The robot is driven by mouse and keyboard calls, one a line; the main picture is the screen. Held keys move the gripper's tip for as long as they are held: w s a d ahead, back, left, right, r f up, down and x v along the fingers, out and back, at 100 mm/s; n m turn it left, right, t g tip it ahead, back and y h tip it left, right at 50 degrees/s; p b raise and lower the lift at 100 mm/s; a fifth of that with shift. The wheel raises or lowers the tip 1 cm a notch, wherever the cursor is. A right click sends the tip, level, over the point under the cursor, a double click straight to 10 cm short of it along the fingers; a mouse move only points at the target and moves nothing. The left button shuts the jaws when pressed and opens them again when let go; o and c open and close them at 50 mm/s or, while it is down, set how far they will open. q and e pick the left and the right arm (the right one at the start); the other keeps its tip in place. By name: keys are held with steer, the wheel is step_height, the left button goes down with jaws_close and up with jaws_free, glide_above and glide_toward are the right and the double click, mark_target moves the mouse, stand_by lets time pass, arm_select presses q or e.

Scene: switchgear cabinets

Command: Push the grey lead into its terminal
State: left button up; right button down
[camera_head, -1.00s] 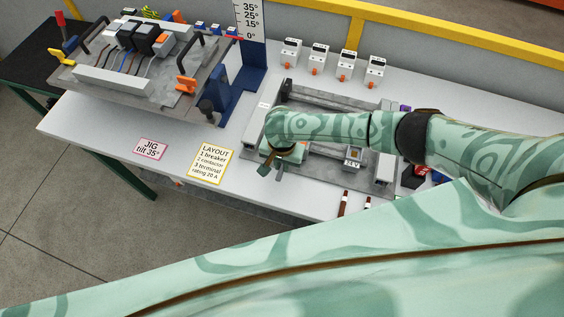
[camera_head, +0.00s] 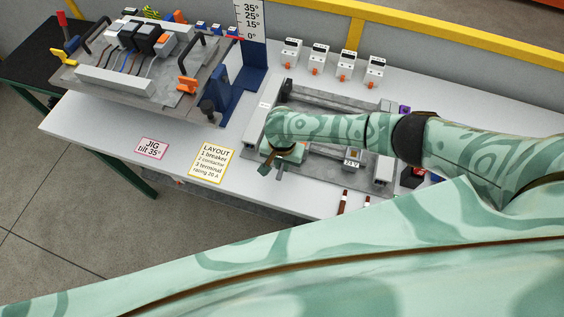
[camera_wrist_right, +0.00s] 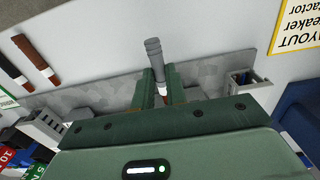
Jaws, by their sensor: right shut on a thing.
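In the head view my right gripper (camera_head: 273,167) is low over the front left part of the grey mounting plate (camera_head: 318,171). The lead is hard to make out there. I cannot tell which terminal belongs to it, or whether it touches one. My left gripper is out of view.
A small 24 V block (camera_head: 352,159) is on the plate. Several white devices (camera_head: 318,60) stand behind. A tilted jig (camera_head: 120,80) with wired parts is at the left.

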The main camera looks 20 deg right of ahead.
steer(key=shift+w+d, duration=0.4)
steer(key=shift+w, duration=0.25)
steer(key=shift+w+d, duration=0.4)
steer(key=shift+w, duration=0.2)
steer(key=c, duration=1.3)
jaws_free()
steer(key=shift+c, duration=0.2)
step_height(320, 180, up, 16)
steer(key=p, duration=0.5)
steer(key=shift+r+p, duration=0.15)
steer(key=shift+p, duration=0.2)
